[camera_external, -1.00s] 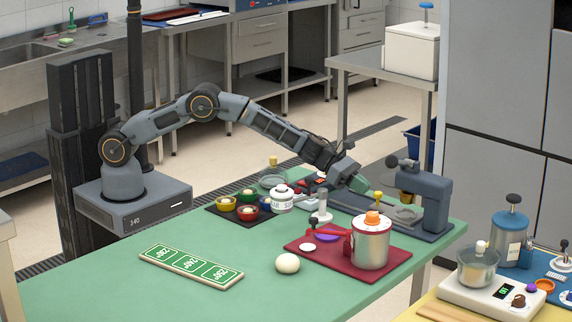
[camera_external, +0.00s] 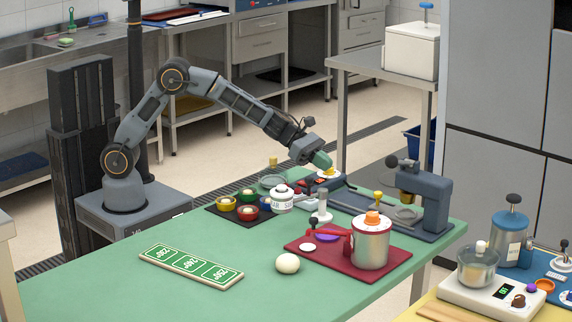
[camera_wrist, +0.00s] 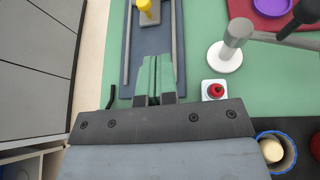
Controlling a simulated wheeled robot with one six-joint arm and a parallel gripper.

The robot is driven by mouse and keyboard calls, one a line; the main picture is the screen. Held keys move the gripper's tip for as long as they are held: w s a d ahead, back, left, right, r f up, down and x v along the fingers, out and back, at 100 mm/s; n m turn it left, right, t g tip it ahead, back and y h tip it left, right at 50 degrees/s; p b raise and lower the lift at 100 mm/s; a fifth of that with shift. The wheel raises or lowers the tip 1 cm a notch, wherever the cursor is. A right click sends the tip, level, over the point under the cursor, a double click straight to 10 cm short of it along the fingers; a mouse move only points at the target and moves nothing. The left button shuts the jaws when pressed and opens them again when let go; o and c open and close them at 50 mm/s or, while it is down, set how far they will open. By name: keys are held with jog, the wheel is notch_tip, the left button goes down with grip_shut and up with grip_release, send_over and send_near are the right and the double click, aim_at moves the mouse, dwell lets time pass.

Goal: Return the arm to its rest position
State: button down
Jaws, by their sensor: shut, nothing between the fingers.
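My gripper (camera_external: 321,160) is shut and empty, with its green fingers pressed together. In the external view it hangs above the far edge of the green table (camera_external: 216,300), over the area of a small device with red parts (camera_external: 322,181). My arm reaches out from its base at the left, with its elbow raised high. In the wrist view, the shut fingers (camera_wrist: 156,76) point over a dark blue-grey base plate (camera_wrist: 150,40) with rails.
A blue-grey press (camera_external: 424,195) stands at the table's right end. A red tray (camera_external: 306,259) holds a steel canister (camera_external: 371,246). A white jar (camera_external: 282,201) and several colored bowls sit left of it. A white ball (camera_external: 287,263) and a green sign (camera_external: 190,264) lie in front.

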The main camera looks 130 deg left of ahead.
jog(key=s+d+r+m+g+h+p, duration=0.1)
jog(key=s+d+r+m+g+h, duration=0.15)
jog(key=d+m, duration=0.5)
jog(key=s+d+r+m+g+h+p, duration=0.15)
jog(key=s+d+r+m, duration=0.3)
jog(key=d, duration=0.65)
jog(key=s+d+r+m+g+h+p, duration=0.1)
jog(key=s+d+r+m, duration=0.15)
jog(key=d+m, duration=0.55)
jog(key=s+d+m+g+y+p, duration=0.1)
jog(key=s+d+m+g, duration=0.1)
jog(key=s+m, duration=0.6)
jog(key=s+d+f+m+g+y+p, duration=0.1)
jog(key=s+d+m+g+y+p, duration=0.1)
jog(key=s+d+m, duration=0.3)
jog(key=s+m, duration=0.3)
jog(key=s, duration=0.3)
jog(key=shift+s+f+y, duration=0.15)
jog(key=shift+y, duration=0.15)
